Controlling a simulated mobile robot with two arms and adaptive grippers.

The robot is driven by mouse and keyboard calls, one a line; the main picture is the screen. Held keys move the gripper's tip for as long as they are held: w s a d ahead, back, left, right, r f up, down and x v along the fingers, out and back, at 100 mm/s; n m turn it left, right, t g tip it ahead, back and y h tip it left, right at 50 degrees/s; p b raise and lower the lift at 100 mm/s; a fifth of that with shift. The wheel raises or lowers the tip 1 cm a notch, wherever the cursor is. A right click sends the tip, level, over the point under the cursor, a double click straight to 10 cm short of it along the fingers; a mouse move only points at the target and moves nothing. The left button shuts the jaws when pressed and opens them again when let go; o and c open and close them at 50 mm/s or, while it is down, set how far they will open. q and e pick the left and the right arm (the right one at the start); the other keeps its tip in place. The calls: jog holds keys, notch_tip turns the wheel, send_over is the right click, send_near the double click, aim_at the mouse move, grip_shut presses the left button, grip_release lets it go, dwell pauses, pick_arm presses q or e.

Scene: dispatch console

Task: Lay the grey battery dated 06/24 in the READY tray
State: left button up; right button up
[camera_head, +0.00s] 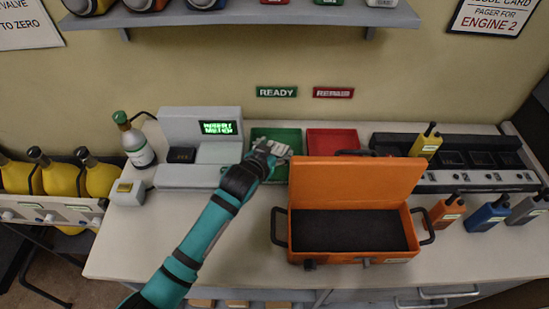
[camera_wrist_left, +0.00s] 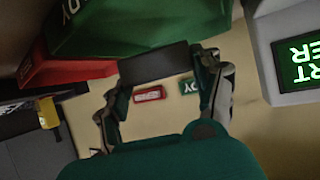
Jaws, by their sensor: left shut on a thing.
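My left gripper (camera_head: 272,149) is at the green READY tray (camera_head: 262,133), in front of part of it in the head view. In the left wrist view the gripper (camera_wrist_left: 158,75) is shut on a dark grey block, the battery (camera_wrist_left: 155,62), held across between its fingers. No date shows on it in this view, and the head view hides it behind the gripper. The READY tray (camera_wrist_left: 140,25) lies close beyond the battery in the left wrist view; I cannot tell whether they touch. My right gripper is in neither view.
The red tray (camera_head: 331,142) stands right of the green one. An open orange case (camera_head: 357,172) is in front. A grey tester (camera_head: 190,178) with a lit display is left. A charger bank (camera_head: 480,180) and several radios stand right. A shelf hangs above.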

pick_arm(q)
notch_tip(320, 180, down, 4)
jog(key=shift+f, duration=0.45)
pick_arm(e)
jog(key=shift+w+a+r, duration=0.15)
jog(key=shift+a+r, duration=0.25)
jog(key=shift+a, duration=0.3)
pick_arm(q)
jog(key=shift+f, duration=0.1)
jog(key=o, duration=1.3)
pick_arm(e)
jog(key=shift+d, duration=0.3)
